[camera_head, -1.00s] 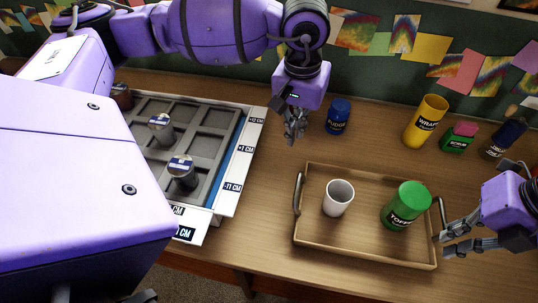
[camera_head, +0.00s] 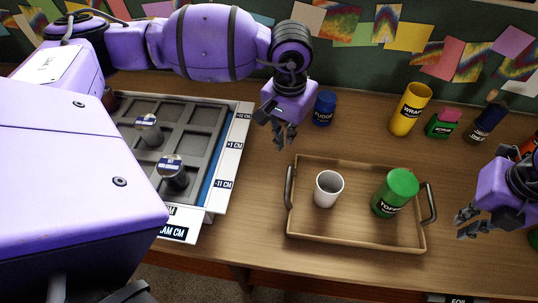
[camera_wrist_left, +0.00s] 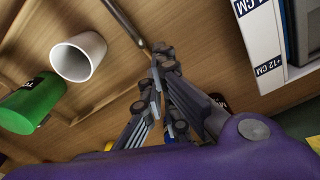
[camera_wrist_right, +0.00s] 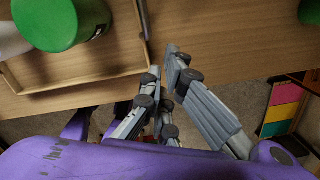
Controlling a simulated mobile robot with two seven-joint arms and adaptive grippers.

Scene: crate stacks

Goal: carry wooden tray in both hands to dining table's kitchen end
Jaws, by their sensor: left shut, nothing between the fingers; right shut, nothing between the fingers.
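The wooden tray (camera_head: 350,237) lies on the wooden counter with a dark handle at each short side. A white cup (camera_head: 328,189) and a green canister (camera_head: 396,192) stand upright on it. My left gripper (camera_head: 281,143) is shut and empty, above the counter just behind and left of the tray's left handle (camera_head: 289,187). In the left wrist view its fingertips (camera_wrist_left: 161,92) are close to that handle but apart from it. My right gripper (camera_head: 462,228) is shut and empty, to the right of the right handle (camera_head: 429,203). In the right wrist view its fingertips (camera_wrist_right: 170,85) are beside the tray.
A grey compartment rack (camera_head: 205,120) with two dark cylinders stands left of the tray. The counter's front edge is close to the tray.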

